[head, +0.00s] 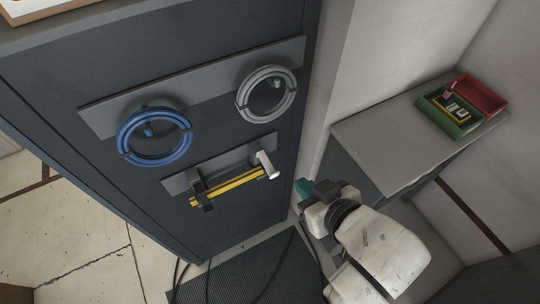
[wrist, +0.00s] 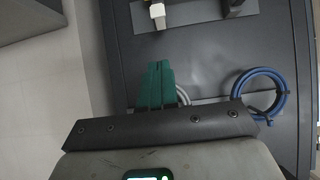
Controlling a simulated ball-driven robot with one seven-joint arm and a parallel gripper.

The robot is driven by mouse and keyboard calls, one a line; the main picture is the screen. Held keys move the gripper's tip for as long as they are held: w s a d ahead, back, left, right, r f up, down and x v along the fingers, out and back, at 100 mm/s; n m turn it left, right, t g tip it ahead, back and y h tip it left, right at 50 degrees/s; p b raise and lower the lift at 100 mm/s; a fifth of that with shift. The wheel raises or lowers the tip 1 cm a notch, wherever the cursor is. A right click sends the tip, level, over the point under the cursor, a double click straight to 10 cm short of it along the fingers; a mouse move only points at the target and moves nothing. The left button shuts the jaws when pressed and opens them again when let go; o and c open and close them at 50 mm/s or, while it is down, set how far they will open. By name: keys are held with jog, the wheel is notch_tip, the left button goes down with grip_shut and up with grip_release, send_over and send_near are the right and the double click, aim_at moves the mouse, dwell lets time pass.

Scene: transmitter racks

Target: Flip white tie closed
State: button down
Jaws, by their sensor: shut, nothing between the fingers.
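The white tie (head: 267,164) stands out from the right end of a small grey plate (head: 218,166) on the dark cabinet front. A yellow bar (head: 228,186) runs from beside it to a black bracket (head: 203,193) at the left.
A blue cable coil (head: 154,137) and a grey cable coil (head: 266,94) hang on a longer plate above. At right, a grey shelf top (head: 385,145) carries a green tray (head: 437,117) and a red tray (head: 488,98). Black cables lie on the floor mat (head: 240,272).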

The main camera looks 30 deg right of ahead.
jog(key=shift+w+a+r, duration=0.1)
jog(key=shift+w+r, duration=0.05)
jog(key=shift+w, duration=0.1)
jog(key=b, duration=0.9)
send_near(267, 162)
jog(key=shift+w+f, duration=0.65)
jog(key=shift+f, duration=0.2)
jog(key=shift+f, duration=0.15)
